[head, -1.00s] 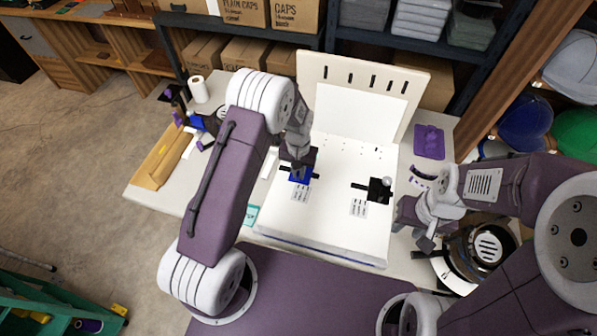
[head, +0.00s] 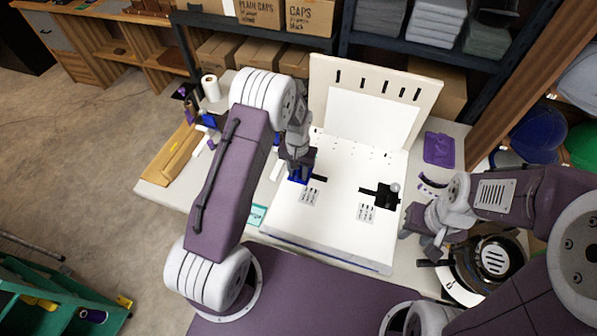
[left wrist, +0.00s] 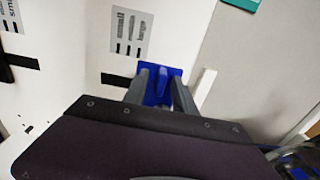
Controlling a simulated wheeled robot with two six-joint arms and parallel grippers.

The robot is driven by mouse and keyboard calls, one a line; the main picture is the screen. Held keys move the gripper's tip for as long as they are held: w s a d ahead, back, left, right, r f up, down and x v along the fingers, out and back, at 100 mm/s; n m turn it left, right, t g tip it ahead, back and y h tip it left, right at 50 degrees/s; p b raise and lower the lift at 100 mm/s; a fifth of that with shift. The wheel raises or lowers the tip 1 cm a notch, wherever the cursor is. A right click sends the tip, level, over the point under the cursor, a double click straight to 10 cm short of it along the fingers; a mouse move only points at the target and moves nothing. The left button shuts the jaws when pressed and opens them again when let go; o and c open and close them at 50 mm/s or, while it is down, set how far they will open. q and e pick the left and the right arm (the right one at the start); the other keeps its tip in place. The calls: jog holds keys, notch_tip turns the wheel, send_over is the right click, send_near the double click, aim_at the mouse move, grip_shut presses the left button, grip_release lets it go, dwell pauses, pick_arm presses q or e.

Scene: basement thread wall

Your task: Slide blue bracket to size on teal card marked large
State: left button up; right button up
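The blue bracket (head: 297,179) sits on the left black slot of the white board, at the slot's left end in the head view. In the left wrist view, the bracket (left wrist: 161,88) has a raised fin between my left gripper's fingers (left wrist: 161,86), one on each side. My left gripper (head: 298,172) partly hides the bracket in the head view. A teal card (head: 257,215) lies at the board's left front corner; its writing is too small to read. My right gripper (head: 422,240) is empty and looks open, right of the board.
A black bracket (head: 387,196) sits on the board's right slot. Printed size labels (head: 309,197) lie in front of the slots. A purple tray (head: 439,149) and a round black-and-white device (head: 490,262) are at the right. The board's front (head: 335,235) is clear.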

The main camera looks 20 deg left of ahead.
pick_arm(q)
notch_tip(320, 180, up, 9)
jog(key=shift+r, duration=0.1)
dwell(0.4)
jog(key=shift+p, duration=0.3)
notch_tip(320, 180, up, 6)
jog(key=t, duration=0.1)
send_over(298, 172)
notch_tip(298, 172, up, 3)
jog(key=s+p, duration=0.1)
jog(key=s, duration=0.1)
jog(key=s+a+f, duration=0.1)
jog(key=s, duration=1.5)
jog(key=shift+a+n+p, duration=0.15)
jog(key=shift+n+p, duration=0.15)
jog(key=shift+p, duration=0.1)
